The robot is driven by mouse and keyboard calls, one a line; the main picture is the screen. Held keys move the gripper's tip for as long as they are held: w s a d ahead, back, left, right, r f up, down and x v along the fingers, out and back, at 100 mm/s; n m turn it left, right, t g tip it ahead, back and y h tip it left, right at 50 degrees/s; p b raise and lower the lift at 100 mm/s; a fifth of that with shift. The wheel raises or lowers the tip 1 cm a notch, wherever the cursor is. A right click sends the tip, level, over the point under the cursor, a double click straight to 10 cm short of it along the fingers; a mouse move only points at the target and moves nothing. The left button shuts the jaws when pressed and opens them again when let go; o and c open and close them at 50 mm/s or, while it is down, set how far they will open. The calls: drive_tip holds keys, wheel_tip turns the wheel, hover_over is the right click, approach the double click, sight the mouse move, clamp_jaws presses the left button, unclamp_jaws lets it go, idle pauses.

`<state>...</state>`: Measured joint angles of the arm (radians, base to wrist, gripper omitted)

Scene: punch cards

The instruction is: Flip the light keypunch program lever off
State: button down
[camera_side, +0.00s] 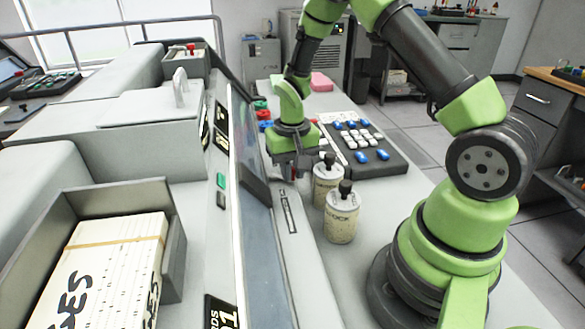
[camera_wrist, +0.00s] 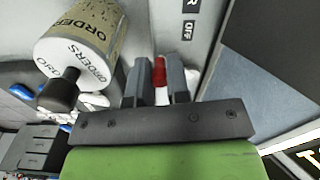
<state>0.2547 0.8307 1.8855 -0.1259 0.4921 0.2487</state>
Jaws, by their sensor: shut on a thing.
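My gripper (camera_side: 290,174) is at the long light grey keypunch (camera_side: 308,270), over its right edge strip. In the wrist view my gripper's two grey fingers (camera_wrist: 159,68) stand on either side of a small red lever (camera_wrist: 159,72) and are shut on it. The lever's base and its exact tilt are hidden by the fingers. An OFF label (camera_wrist: 187,30) is on the light panel just past the fingers. In the side view the gripper hides the lever, and a narrow labelled plate (camera_side: 288,214) shows on the strip in front of it.
Two cream drums with black knobs, one marked ORDERS (camera_wrist: 88,45), stand close beside my gripper; the nearer (camera_side: 341,220) is in front. A dark keypad (camera_side: 370,150) lies behind them. A card tray (camera_side: 172,262) is at the left, and a dark raised panel (camera_side: 240,145) borders the gripper.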

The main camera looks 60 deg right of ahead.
drive_tip(key=c, duration=1.1)
unclamp_jaws()
drive_tip(key=shift+r, duration=0.1)
wheel_tip(320, 180, up, 9)
drive_tip(key=shift+r, duration=0.4)
drive_tip(key=s+a+r+n+t+y, duration=0.1)
drive_tip(key=s+a+r+t, duration=0.2)
drive_tip(key=s+a+r, duration=0.2)
drive_tip(key=s+a+r+n+t+y, duration=0.1)
drive_tip(key=s+a+r+t, duration=0.3)
drive_tip(key=s+r, duration=0.5)
drive_tip(key=shift+s+a+r+n, duration=0.3)
drive_tip(key=shift+s+a+n, duration=0.3)
drive_tip(key=shift+s+a, duration=0.3)
